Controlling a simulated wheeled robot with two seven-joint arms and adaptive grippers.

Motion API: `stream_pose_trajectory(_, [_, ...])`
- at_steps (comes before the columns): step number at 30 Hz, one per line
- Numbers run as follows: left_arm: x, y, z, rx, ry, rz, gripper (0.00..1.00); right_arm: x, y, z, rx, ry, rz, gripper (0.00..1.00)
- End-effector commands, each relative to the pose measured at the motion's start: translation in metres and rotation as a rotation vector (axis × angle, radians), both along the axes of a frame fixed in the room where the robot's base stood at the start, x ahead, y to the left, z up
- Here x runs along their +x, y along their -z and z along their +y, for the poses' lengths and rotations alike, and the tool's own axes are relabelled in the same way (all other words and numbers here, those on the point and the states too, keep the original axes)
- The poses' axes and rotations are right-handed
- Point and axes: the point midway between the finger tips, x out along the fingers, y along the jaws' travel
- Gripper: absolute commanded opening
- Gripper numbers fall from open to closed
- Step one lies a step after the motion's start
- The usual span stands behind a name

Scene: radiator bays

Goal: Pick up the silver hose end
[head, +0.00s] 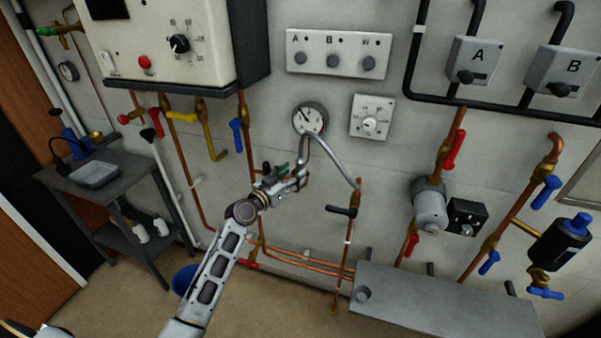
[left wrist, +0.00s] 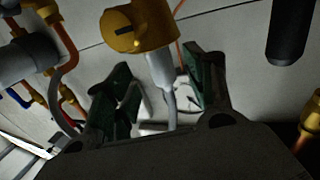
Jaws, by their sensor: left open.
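The silver hose (head: 334,157) arches in front of the wall, from near the round gauge down to a copper pipe at the right. My left gripper (head: 292,174) is at the hose's left side, below the gauge. In the left wrist view, the dark green fingers of the left gripper (left wrist: 160,76) are apart. The silver hose end (left wrist: 160,69), below a brass fitting (left wrist: 140,27), shows between them in the picture. I cannot tell whether the fingers touch it. The gripper hides part of the hose in the head view. My right gripper is not in view.
The round gauge (head: 310,118) and a square dial (head: 372,117) are on the wall above. A copper pipe with a black-handled valve (head: 342,211) stands to the right. A grey box (head: 440,301) lies low at the right. A dark table (head: 93,174) stands at the left.

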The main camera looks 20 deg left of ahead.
Motion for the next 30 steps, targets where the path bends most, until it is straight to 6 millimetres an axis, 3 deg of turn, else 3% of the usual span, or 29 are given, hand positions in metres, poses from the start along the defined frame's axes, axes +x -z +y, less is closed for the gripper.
stream_pose_trajectory(21, [0.045,-0.002,-0.015,-0.002,0.0,0.001,0.54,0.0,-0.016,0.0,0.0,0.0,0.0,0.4])
stream_pose_trajectory(30, [0.049,-0.001,-0.017,0.0,0.0,0.0,0.54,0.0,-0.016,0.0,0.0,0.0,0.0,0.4])
